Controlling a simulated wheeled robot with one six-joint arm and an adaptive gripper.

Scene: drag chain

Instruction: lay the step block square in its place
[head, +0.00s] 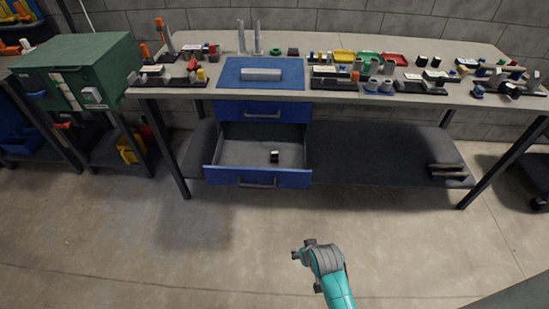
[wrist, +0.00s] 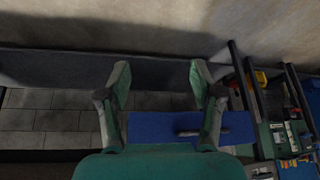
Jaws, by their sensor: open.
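A light grey rectangular block (head: 261,75) lies on the blue mat (head: 228,72) on the workbench; I cannot tell whether it is the step block. A small black block with a white face (head: 274,157) sits on the floor of the open blue drawer (head: 235,152); it is too small to make out any step. My gripper (head: 298,254) is low in front of the bench, well apart from both. In the wrist view, its two fingers (wrist: 160,82) are spread with nothing between them. A blue panel with a handle (wrist: 165,126) shows beyond them.
Small parts and trays, among them a yellow tray (head: 344,56), crowd the bench top right of the mat. More parts stand on its left. A green cabinet (head: 85,70) stands at the left. The pulled-out drawer juts forward. The concrete floor (head: 140,250) in front is clear.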

